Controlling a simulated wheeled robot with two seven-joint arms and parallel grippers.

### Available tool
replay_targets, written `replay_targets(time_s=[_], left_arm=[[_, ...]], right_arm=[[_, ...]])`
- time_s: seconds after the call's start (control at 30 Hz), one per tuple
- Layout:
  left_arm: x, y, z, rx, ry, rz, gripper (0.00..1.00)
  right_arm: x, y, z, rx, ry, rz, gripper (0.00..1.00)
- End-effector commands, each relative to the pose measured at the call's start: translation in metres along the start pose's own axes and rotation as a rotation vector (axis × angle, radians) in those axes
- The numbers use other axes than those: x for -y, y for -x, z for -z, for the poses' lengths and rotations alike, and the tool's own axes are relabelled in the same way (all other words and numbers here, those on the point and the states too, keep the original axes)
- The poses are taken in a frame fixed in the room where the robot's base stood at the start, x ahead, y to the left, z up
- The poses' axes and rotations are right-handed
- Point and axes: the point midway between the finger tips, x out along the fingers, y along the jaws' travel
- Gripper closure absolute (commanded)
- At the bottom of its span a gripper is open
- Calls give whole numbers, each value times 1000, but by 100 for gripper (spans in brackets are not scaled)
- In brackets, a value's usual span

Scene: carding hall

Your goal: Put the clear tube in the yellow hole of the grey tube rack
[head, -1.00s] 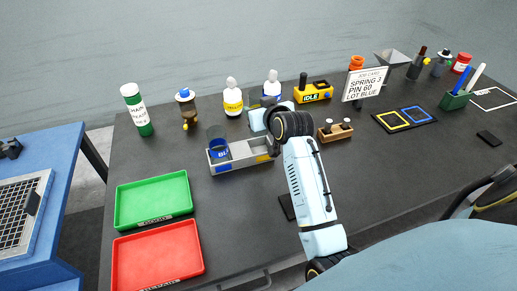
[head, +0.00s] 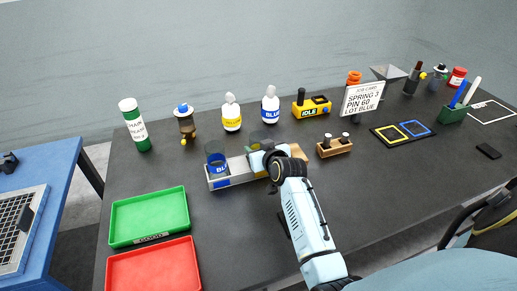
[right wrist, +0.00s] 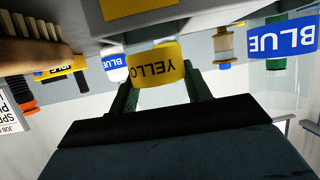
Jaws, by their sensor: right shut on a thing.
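The grey tube rack (head: 241,179) stands mid-table with a blue patch at its left end. A blue-labelled tube (head: 216,160) stands in its left part and shows in the right wrist view (right wrist: 283,40). My right gripper (head: 262,150) is at the rack's right part, its fingers (right wrist: 160,85) shut on the clear tube with a yellow label (right wrist: 157,66). The tube is upright, lined up with the rack's yellow patch (right wrist: 138,8). Its lower end is hidden by the rack wall, so I cannot tell how deep it sits. My left gripper is out of view.
A wooden piece (head: 297,152) lies right beside the rack. White bottles with yellow (head: 231,115) and blue (head: 270,105) labels stand behind. A wooden block with pins (head: 333,147) is to the right. Green (head: 149,215) and red (head: 154,268) trays lie front left.

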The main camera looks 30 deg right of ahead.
Motion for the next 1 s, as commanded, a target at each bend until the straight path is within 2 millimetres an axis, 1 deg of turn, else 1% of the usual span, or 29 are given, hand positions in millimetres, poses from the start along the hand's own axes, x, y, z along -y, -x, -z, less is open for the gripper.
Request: replay_targets(time_s=[0.13, 0.17, 0.3, 0.57, 0.67, 0.77, 0.83, 1.0], left_arm=[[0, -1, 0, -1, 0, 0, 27], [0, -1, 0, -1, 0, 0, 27], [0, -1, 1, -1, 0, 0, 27], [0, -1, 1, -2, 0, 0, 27], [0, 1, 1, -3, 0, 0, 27], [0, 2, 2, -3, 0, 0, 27], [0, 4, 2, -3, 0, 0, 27], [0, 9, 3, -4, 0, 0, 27]], right_arm=[[0, -1, -3, 0, 1, 0, 75], [0, -1, -3, 0, 0, 0, 49], [0, -1, -2, 0, 0, 0, 31], [0, -1, -2, 0, 0, 0, 30], [0, 1, 2, -1, -1, 0, 30], [0, 10, 0, 0, 1, 0, 30], [0, 20, 1, -1, 1, 0, 30], [0, 54, 1, 1, 1, 0, 30]])
